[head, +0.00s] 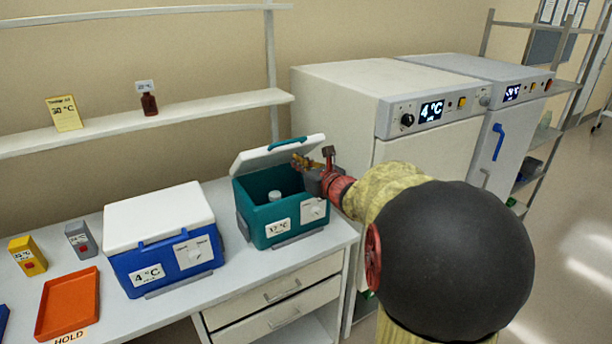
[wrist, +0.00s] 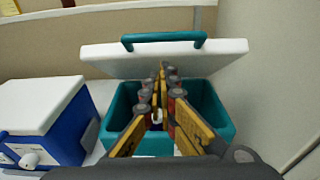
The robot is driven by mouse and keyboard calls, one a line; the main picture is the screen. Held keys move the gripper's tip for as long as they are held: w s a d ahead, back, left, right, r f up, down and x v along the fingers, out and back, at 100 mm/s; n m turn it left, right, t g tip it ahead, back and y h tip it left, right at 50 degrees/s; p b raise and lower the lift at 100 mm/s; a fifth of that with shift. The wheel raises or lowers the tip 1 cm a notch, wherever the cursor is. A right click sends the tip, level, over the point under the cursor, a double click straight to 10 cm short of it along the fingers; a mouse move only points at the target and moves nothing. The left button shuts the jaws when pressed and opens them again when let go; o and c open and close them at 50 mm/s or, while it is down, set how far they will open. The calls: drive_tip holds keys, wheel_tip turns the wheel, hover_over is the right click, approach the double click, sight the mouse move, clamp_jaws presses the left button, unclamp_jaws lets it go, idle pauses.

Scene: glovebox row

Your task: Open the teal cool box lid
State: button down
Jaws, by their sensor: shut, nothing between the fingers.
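The teal cool box (head: 262,190) stands on the bench with its white lid (head: 268,153) tilted up and back, partly open. A teal handle (head: 296,143) runs along the lid's raised edge. A small white-topped item (head: 274,196) shows inside the box. In the wrist view, the lid (wrist: 160,62) stands up behind the box (wrist: 216,115), its handle (wrist: 163,38) on top. My gripper (head: 298,160) is shut and empty. Its fingers (wrist: 163,70) lie over the box's opening, just in front of the lid's underside. I cannot tell whether they touch the lid.
A blue cool box (head: 165,265) with a closed white lid stands to the left. An orange tray (head: 68,305) and yellow and grey timers (head: 28,256) lie further left. Cabinets (head: 435,110) stand on the right. A wall shelf (head: 150,118) runs behind.

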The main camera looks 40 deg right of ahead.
drive_tip(key=shift+w+d+r, duration=0.2)
drive_tip(key=shift+w+r, duration=0.75)
drive_tip(key=shift+r, duration=0.2)
drive_tip(key=shift+w+d+r+g+p, duration=0.1)
drive_tip(key=shift+w+r+g+p, duration=0.25)
drive_tip(key=shift+p, duration=0.9)
